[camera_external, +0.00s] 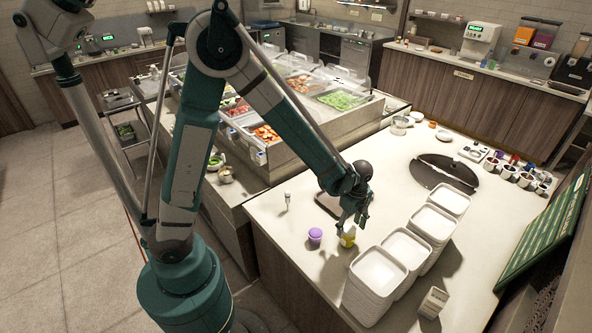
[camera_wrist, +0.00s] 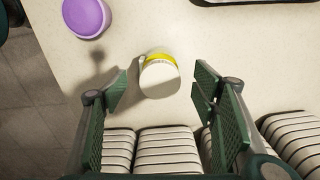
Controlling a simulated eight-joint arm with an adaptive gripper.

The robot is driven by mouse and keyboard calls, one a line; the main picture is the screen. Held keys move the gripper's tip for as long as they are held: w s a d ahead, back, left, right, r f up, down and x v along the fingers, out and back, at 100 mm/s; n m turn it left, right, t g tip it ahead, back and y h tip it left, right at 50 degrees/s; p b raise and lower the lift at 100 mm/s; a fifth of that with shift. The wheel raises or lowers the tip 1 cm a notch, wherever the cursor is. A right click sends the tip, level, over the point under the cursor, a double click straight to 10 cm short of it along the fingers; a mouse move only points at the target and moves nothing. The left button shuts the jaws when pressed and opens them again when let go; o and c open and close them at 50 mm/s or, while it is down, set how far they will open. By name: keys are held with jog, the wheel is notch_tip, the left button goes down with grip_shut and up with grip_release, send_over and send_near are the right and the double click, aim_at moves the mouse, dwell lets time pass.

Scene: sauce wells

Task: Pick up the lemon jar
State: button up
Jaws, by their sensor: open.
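The lemon jar (camera_external: 348,238) is small, yellow with a pale lid, and stands on the pale counter near the white containers. In the wrist view its pale lid and yellow band (camera_wrist: 159,75) show from above, just beyond the fingertips and roughly centred between them. My gripper (camera_external: 352,217) is above the jar in the external view, pointing down. In the wrist view its two green fingers (camera_wrist: 160,90) are spread wide with nothing between the pads. The gripper appears apart from the jar.
A purple-lidded jar (camera_external: 315,236) stands left of the lemon jar, also in the wrist view (camera_wrist: 86,17). Stacks of white square containers (camera_external: 379,268) stand close on the right. A small pale box (camera_external: 433,302) is at front right. Counter lies clear left of the purple jar.

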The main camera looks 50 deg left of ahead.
aim_at(348, 237)
jog(key=shift+f, duration=0.6)
jog(key=shift+f, duration=0.15)
jog(key=shift+f, duration=2.45)
jog(key=shift+c, duration=0.4)
jog(key=c, duration=1.1)
